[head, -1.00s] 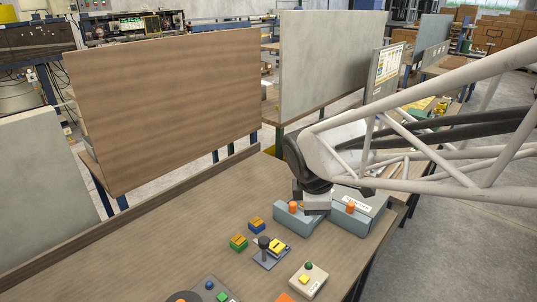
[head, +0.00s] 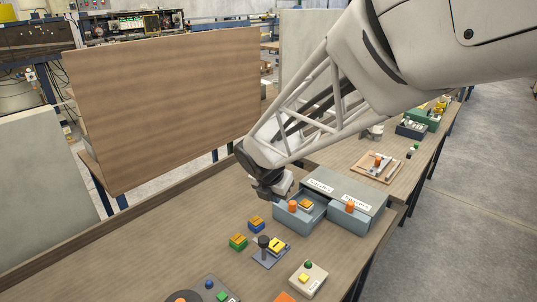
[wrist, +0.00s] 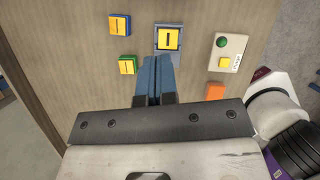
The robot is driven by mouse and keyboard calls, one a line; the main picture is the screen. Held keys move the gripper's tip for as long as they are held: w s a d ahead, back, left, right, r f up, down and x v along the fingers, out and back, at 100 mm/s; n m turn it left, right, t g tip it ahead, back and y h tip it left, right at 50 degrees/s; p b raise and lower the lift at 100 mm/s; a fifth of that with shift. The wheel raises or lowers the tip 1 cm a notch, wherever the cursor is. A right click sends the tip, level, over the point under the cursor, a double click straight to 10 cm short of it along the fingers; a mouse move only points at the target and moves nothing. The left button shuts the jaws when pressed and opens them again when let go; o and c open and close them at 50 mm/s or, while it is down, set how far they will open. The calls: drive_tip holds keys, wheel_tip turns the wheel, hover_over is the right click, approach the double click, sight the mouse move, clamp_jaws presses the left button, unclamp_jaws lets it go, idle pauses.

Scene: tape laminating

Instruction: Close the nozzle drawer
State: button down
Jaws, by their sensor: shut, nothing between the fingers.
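The grey-blue drawer unit (head: 372,188) stands on the bench at right of centre, with two white labels on top that are too small to read surely. Its left drawer (head: 312,217) is pulled out, with an orange knob (head: 292,205) and a yellow-orange block (head: 306,204) inside. Its right drawer (head: 345,223) looks closed and has its own orange knob (head: 350,205). My gripper (head: 272,192) is just left of the open drawer, above the bench; whether it touches is unclear. The wrist view shows its blue fingers (wrist: 156,75) together and empty. The drawer unit is outside that view.
A beige button box (head: 308,280) and orange piece (wrist: 215,91) lie nearer. A wooden tray (head: 377,166) lies behind the unit. The bench's left is clear.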

drive_tip(key=shift+f, duration=0.1)
hover_over(290, 212)
drive_tip(key=s+a, duration=0.1)
drive_tip(key=s, duration=0.1)
drive_tip(key=shift+w+f, duration=0.1)
drive_tip(key=shift+f, duration=4.4)
drive_tip(key=w+d, duration=0.9)
drive_tip(key=shift+s, duration=0.15)
